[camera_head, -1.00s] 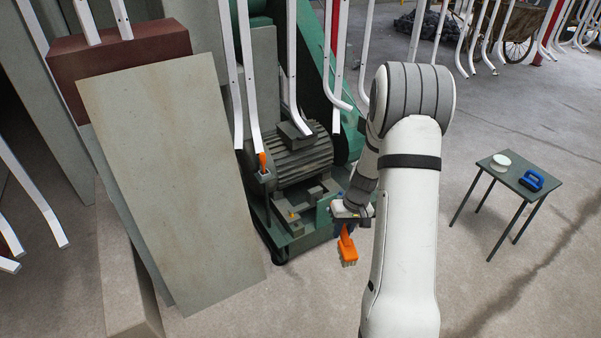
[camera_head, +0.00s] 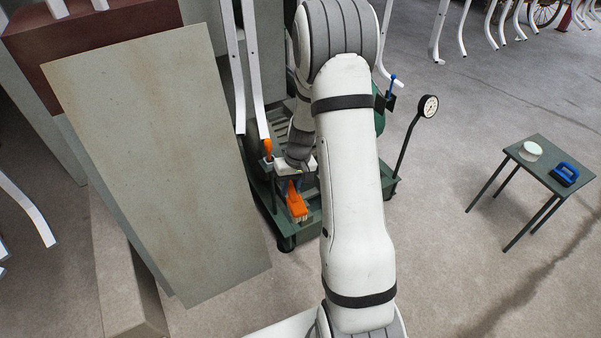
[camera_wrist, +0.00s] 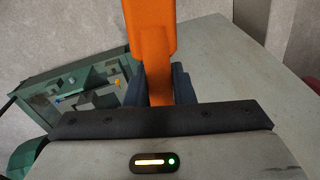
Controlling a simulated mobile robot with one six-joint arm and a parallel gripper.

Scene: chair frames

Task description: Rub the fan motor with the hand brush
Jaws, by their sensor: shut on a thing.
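The hand brush (camera_head: 296,203) is orange with pale bristles. My gripper (camera_head: 289,185) is shut on its handle, and the brush hangs below it in the head view. In the wrist view the orange handle (camera_wrist: 150,45) stands up between the dark fingers of my gripper (camera_wrist: 166,85). The brush is in front of the green machine base (camera_head: 311,228); I cannot tell whether it touches anything. The fan motor is mostly hidden behind my arm in the head view. Part of the green base (camera_wrist: 85,90) shows at the left in the wrist view.
A large grey panel (camera_head: 150,150) leans just left of my gripper. White bent tubes (camera_head: 233,70) hang close by. A gauge on a post (camera_head: 428,107) stands behind right. A small table (camera_head: 519,158) at the right holds a white round item (camera_head: 530,150) and a blue tool (camera_head: 566,174).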

